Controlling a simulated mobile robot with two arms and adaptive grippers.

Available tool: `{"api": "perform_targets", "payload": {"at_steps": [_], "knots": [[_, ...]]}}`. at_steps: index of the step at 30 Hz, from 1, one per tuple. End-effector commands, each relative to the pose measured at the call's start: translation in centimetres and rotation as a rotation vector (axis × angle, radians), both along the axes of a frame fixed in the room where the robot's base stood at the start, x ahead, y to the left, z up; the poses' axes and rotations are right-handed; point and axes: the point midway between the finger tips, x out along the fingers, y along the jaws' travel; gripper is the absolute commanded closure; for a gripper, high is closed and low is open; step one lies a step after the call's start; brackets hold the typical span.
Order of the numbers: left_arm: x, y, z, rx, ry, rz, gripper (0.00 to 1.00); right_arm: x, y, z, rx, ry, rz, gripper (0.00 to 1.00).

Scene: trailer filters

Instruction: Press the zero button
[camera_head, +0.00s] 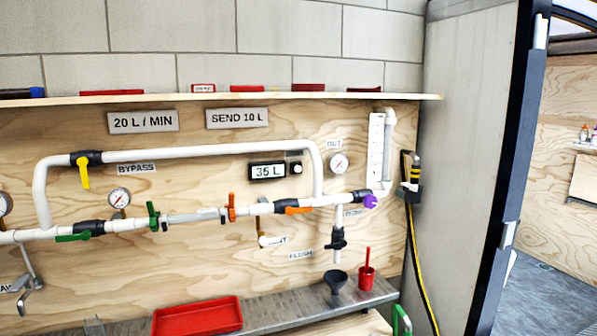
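A black digital display (267,171) reading "35 L" is mounted on the plywood wall below the upper white pipe. A small round white button (296,168) sits at the right end of the display, and nothing covers it. Any lettering on the button is too small to read. Neither of my grippers shows in the head view.
White pipes (205,155) with coloured valves stand out around the display. A gauge (338,163) is to its right. A metal shelf (305,302) below holds a red tray (197,317), a dark funnel (336,281) and a red cup (366,277). An open doorway lies at the right.

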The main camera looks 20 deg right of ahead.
Motion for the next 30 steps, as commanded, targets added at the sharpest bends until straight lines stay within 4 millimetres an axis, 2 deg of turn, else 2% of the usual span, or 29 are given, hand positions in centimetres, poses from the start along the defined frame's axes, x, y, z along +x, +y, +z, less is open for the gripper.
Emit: {"api": "perform_targets", "payload": {"at_steps": [1, 8, 30], "knots": [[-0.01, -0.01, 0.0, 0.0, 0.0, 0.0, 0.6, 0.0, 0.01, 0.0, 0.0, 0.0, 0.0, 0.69], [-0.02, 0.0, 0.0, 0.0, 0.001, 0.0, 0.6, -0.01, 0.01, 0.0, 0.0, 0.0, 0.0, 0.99], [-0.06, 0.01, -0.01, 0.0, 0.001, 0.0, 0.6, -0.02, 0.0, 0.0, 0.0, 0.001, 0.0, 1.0]]}}
